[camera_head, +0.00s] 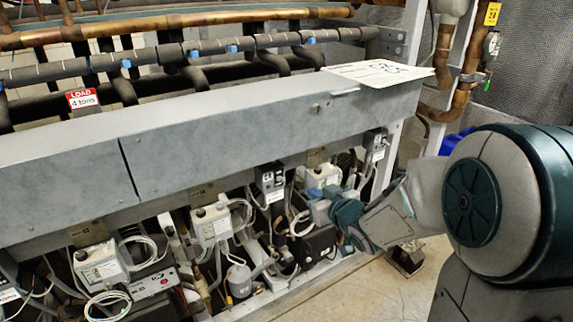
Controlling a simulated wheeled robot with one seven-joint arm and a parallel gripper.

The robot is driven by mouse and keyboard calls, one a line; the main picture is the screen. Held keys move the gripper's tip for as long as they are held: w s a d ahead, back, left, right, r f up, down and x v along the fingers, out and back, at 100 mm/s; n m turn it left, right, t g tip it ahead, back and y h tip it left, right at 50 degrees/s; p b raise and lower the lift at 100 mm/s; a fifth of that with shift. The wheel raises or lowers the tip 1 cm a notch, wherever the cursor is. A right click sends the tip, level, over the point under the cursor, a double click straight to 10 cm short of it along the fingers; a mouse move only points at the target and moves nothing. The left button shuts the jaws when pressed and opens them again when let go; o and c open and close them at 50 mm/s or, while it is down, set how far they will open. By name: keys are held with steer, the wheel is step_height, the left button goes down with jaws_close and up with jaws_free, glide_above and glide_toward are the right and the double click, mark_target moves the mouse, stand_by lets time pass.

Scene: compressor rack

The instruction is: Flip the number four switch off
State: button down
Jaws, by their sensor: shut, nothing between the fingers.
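A row of switch boxes hangs under the long grey beam of the rack. White boxes show at the left (101,264), in the middle (212,224) and at the right (322,177). A grey-black box (270,181) hangs between the middle and right white boxes, and another (376,142) is at the far right. Their numbers and switch positions are too small to read. My gripper (320,207) is shut and empty. It is just below the right white box and covers its lower part; I cannot tell if it touches.
The grey beam (190,135) runs above the boxes, with papers (380,73) on its right end. Loose white cables (140,250) hang between the boxes. Copper and black pipes lie behind.

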mark_target(278, 172)
steer(key=shift+a+r+n+y, duration=0.2)
steer(key=shift+a+r+y, duration=0.25)
steer(key=shift+a+y, duration=0.15)
steer(key=shift+a+r+n+y, duration=0.2)
steer(key=shift+a+r+y, duration=0.25)
steer(key=shift+a, duration=0.2)
steer(key=p+x, duration=0.1)
steer(key=x, duration=0.9)
steer(key=shift+f+b, duration=0.25)
steer(key=shift+b, duration=0.65)
